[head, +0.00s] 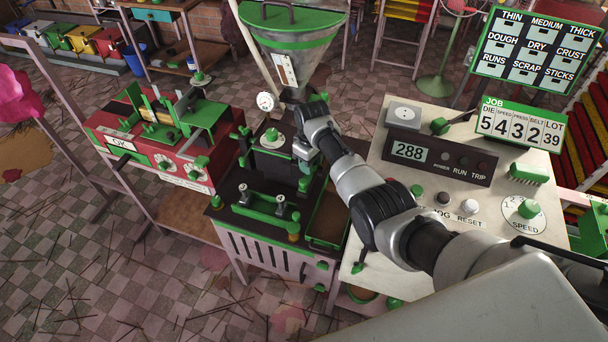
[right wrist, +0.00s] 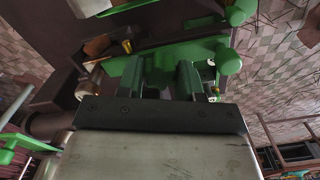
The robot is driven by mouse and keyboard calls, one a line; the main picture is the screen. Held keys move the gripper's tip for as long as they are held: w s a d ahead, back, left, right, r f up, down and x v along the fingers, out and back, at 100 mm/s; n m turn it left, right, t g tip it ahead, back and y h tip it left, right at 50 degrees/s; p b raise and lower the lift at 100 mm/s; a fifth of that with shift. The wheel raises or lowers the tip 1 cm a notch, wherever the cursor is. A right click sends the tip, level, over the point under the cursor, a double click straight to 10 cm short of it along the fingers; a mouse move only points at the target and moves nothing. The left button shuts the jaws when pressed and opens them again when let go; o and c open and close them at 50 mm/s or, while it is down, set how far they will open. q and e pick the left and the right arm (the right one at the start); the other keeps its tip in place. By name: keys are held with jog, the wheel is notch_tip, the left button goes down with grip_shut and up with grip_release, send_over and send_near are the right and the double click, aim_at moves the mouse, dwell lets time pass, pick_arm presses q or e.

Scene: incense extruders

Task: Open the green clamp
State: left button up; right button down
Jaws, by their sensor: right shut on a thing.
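My right gripper (head: 304,168) reaches down to the dark press block of the extruder in the head view, just below the hopper. In the right wrist view, its two fingers (right wrist: 160,82) are shut on a green part (right wrist: 160,66), which I take to be the green clamp. A green bar (right wrist: 200,48) with a rounded knob (right wrist: 229,62) lies just beyond the fingers. In the head view my gripper and forearm hide most of the held part. My left gripper is not in view.
A steel hopper (head: 299,62) with a green rim stands above the block. A gauge (head: 265,102) is beside it. The control panel (head: 462,197) lies right, under my arm. A red machine (head: 120,128) stands left. Thin sticks litter the tiled floor (head: 100,250).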

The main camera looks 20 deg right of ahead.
jog(key=shift+n, duration=0.4)
jog(key=shift+r+n+p, duration=0.15)
jog(key=shift+n+p, duration=0.15)
jog(key=shift+n, duration=0.5)
jog(key=shift+n+p, duration=0.3)
jog(key=shift+n, duration=1.2)
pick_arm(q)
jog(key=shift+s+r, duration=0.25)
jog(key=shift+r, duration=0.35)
